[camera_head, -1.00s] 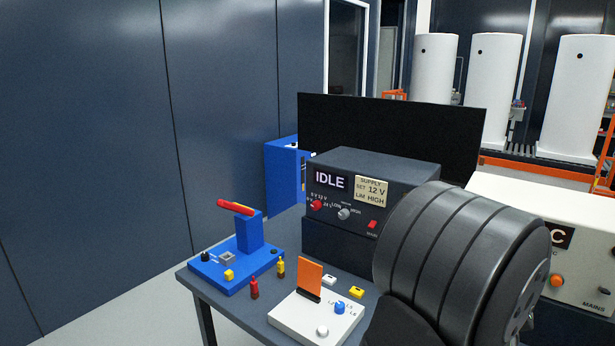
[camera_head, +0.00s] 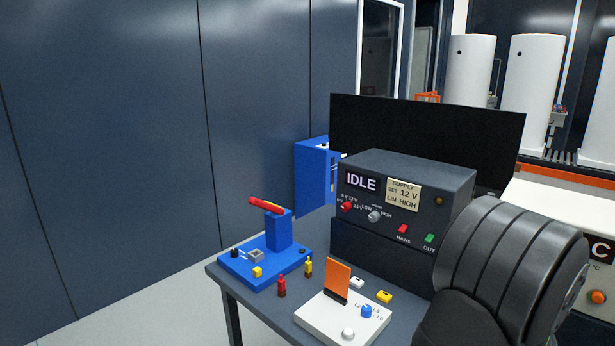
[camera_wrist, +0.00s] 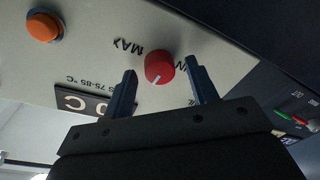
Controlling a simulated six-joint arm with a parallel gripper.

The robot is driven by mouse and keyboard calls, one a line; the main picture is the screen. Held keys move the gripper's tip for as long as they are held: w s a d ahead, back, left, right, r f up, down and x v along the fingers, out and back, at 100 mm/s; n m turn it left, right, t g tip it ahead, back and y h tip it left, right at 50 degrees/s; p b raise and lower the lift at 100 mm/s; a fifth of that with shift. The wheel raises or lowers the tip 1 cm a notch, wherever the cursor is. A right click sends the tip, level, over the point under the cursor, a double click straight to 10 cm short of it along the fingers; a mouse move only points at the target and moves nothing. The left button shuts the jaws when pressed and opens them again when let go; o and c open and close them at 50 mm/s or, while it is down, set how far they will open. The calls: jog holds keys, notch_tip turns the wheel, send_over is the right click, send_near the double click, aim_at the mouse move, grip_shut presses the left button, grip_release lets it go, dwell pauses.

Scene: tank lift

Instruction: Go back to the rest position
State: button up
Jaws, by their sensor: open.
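My gripper (camera_wrist: 160,88) shows in the wrist view with its two dark fingers apart and nothing between them. Beyond the fingertips is a red knob (camera_wrist: 159,66) with a white pointer line, on a pale panel (camera_wrist: 90,20). I see a gap of panel on each side of the knob, and cannot tell how far the fingers are from it. In the head view my dark arm link fills the lower right, and the gripper itself is hidden there.
A dark supply unit (camera_head: 455,195) reading IDLE stands on the grey table (camera_head: 250,293). In front are a blue lever stand (camera_head: 279,232), a white box with an orange plate (camera_head: 338,279), and small red and yellow plugs. A pale cabinet (camera_head: 570,208) stands right. Floor at left is clear.

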jog(key=s+a+m+g+h, duration=0.1)
jog(key=s+a+m, duration=0.7)
jog(key=s+a, duration=0.9)
jog(key=shift+s+a, duration=0.15)
jog(key=shift+a, duration=0.05)
dwell(2.4)
dwell(0.5)
